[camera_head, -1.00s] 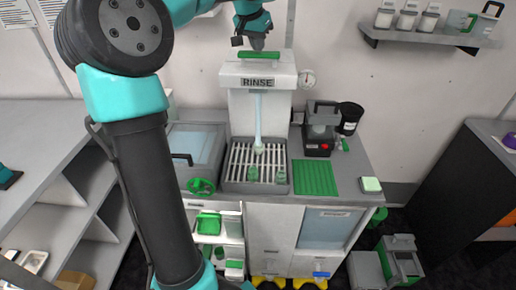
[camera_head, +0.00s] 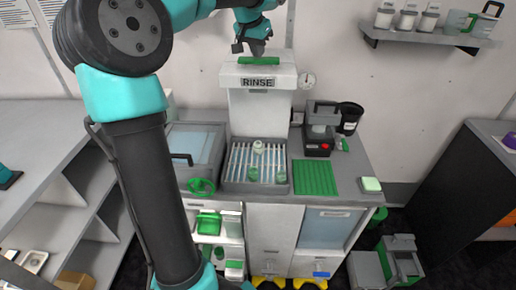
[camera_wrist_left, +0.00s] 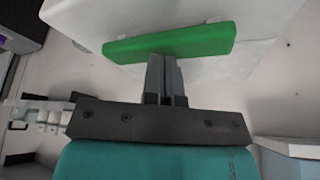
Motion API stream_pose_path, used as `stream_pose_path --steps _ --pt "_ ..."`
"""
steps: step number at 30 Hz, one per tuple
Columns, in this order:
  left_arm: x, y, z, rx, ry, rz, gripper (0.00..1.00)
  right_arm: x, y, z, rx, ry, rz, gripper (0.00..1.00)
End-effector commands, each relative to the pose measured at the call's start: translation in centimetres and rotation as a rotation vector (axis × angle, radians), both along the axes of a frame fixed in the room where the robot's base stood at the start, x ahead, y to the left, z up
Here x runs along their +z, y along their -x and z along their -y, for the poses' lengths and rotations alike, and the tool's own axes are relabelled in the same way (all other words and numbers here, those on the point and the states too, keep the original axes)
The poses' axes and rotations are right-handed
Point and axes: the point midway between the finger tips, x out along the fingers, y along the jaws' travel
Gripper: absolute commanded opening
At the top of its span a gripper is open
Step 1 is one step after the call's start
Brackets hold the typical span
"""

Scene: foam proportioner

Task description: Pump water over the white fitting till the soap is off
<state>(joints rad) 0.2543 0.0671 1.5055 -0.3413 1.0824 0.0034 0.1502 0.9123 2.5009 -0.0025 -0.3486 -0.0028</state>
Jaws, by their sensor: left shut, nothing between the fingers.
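The white fitting (camera_head: 258,147) stands upright on the slatted drain tray (camera_head: 228,183) under the RINSE unit (camera_head: 258,105). It is too small to tell whether soap is on it. No water stream shows between the spout and the fitting now. The green pump bar (camera_head: 259,61) lies on top of the unit and also shows in the left wrist view (camera_wrist_left: 170,41). My left gripper (camera_head: 256,49) is shut and empty, pointing down just at the bar; its fingers (camera_wrist_left: 165,62) meet the bar's near edge in the wrist view. My right gripper is out of view.
Green-tinted pieces (camera_head: 265,176) stand at the tray's front. A lidded basin (camera_head: 195,145) is left of the tray, a green mat (camera_head: 315,178) to its right. A dark machine (camera_head: 319,130) and black cup (camera_head: 349,118) stand behind the mat.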

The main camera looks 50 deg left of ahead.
Motion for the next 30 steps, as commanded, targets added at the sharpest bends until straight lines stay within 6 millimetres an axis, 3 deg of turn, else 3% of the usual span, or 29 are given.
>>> stream_pose_path --steps 30 --pt "4.5 0.0 0.0 -0.001 0.001 -0.001 0.00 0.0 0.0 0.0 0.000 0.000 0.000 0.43"
